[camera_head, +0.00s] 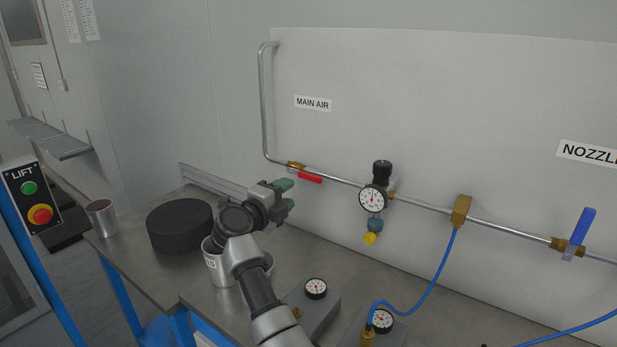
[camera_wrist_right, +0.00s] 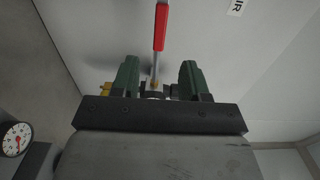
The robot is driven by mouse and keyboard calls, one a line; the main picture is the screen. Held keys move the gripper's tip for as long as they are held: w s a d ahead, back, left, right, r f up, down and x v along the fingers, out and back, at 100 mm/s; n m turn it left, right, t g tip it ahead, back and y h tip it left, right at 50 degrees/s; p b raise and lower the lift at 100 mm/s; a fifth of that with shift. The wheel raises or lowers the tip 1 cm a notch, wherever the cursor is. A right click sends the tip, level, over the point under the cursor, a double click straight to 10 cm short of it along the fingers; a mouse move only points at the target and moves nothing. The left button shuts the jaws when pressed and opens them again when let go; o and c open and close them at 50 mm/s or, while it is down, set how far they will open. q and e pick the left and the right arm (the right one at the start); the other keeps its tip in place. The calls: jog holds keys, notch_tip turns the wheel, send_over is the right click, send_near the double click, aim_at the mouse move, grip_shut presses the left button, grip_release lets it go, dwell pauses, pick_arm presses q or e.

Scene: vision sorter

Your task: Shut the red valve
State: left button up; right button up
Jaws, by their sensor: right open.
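The red valve handle (camera_head: 310,177) sits on a brass valve body (camera_head: 296,166) on the metal pipe under the MAIN AIR label. The handle points right, roughly along the pipe. In the right wrist view the red handle (camera_wrist_right: 161,28) is at the top centre, with its bare metal stem running down between the fingers. My right gripper (camera_head: 284,194) is open, with green fingertips just below and left of the handle. In its wrist view the right gripper (camera_wrist_right: 160,76) has a finger on each side of the stem. Contact cannot be told. My left gripper is out of view.
A pressure gauge (camera_head: 373,199) with a black knob and a blue-handled valve (camera_head: 582,226) are farther right on the pipe. A black round block (camera_head: 180,226), a metal cup (camera_head: 101,217) and a labelled can (camera_head: 217,266) stand on the bench.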

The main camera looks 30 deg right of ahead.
aim_at(310, 179)
jog(key=p+x, duration=0.1)
jog(key=x, duration=0.8)
jog(key=shift+p, duration=0.3)
jog(key=shift+s, duration=0.1)
grip_shut()
